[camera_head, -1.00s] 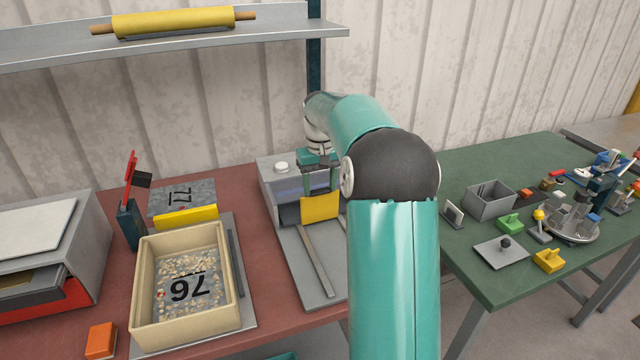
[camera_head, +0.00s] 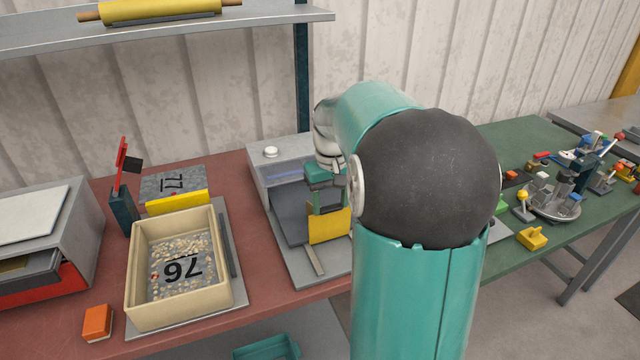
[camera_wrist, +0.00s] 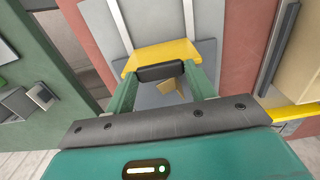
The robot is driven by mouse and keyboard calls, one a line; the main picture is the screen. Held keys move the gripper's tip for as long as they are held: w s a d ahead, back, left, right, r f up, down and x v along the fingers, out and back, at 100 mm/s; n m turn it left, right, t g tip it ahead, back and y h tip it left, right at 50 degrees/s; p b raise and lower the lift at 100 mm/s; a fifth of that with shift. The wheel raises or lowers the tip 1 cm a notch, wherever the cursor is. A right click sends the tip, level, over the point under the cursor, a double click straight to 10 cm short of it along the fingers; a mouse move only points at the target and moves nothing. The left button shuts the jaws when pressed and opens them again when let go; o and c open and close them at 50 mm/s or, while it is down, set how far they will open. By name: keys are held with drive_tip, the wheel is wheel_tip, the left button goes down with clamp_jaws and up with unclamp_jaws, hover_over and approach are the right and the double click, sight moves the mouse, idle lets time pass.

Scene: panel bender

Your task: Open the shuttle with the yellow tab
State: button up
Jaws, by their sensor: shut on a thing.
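The shuttle is a grey slide on a grey base plate with rails, and its front carries an upright yellow tab (camera_head: 329,226). The tab also shows in the wrist view (camera_wrist: 170,54). My gripper (camera_head: 328,204) is at the tab, in front of the grey machine housing (camera_head: 262,172). In the wrist view its two green fingers (camera_wrist: 160,72) are shut on a dark grip piece just behind the tab. The grey shuttle deck (camera_head: 290,215) shows between the tab and the housing. My arm hides the right side of the machine.
A cream bin of pebbles marked 76 (camera_head: 222,290) stands left of the machine, with a second yellow tab (camera_head: 178,202) behind it. An orange block (camera_head: 97,322) lies at the front left. The green table (camera_head: 560,207) at right holds several small parts.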

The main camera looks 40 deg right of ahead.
drive_tip(key=s+a, duration=0.2)
drive_tip(key=s, duration=0.6)
drive_tip(key=shift+s, duration=0.25)
drive_tip(key=shift+a, duration=0.1)
drive_tip(key=o, duration=1.4)
drive_tip(key=shift+r, duration=0.1)
wheel_tip(320, 180, up, 14)
drive_tip(key=s+a+f+n+t, duration=0.1)
drive_tip(key=s+a+f+t, duration=0.1)
drive_tip(key=a, duration=0.9)
drive_tip(key=s+a+f+n+t, duration=0.2)
drive_tip(key=s+a+f, duration=0.3)
drive_tip(key=a, duration=0.6)
drive_tip(key=shift+s+f+t, duration=0.15)
drive_tip(key=shift+f+t, duration=0.55)
drive_tip(key=shift+t, duration=0.1)
